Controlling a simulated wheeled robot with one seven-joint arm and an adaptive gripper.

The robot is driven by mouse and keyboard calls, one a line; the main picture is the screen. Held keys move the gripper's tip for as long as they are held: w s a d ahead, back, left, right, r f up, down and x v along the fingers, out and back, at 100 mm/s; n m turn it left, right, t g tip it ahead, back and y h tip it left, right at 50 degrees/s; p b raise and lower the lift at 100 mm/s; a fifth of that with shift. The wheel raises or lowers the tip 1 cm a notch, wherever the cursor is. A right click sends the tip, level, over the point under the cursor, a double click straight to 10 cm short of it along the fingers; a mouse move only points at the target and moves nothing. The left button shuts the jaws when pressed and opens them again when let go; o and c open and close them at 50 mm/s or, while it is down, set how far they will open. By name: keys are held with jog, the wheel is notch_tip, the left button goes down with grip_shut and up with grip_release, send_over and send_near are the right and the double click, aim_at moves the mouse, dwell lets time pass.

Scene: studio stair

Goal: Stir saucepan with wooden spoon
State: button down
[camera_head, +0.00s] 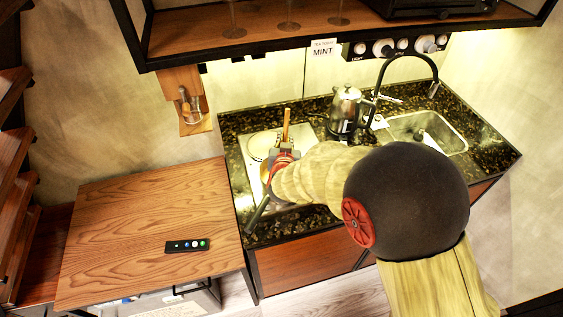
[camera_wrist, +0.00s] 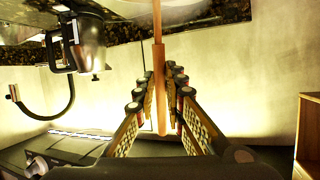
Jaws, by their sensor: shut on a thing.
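The wooden spoon (camera_head: 286,120) stands nearly upright over the cooktop, its handle rising above my gripper (camera_head: 283,155).
A steel kettle (camera_head: 345,110) stands right of the cooktop (camera_head: 247,150), before the sink (camera_head: 432,130) and its black tap (camera_head: 408,54). A wooden table (camera_head: 130,215) at left holds a black remote (camera_head: 187,245). A shelf (camera_head: 200,42) hangs above the counter.

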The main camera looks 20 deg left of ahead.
notch_tip(320, 180, up, 9)
jog(key=p, duration=0.6)
dwell(0.5)
jog(key=shift+p, duration=0.3)
dwell(0.4)
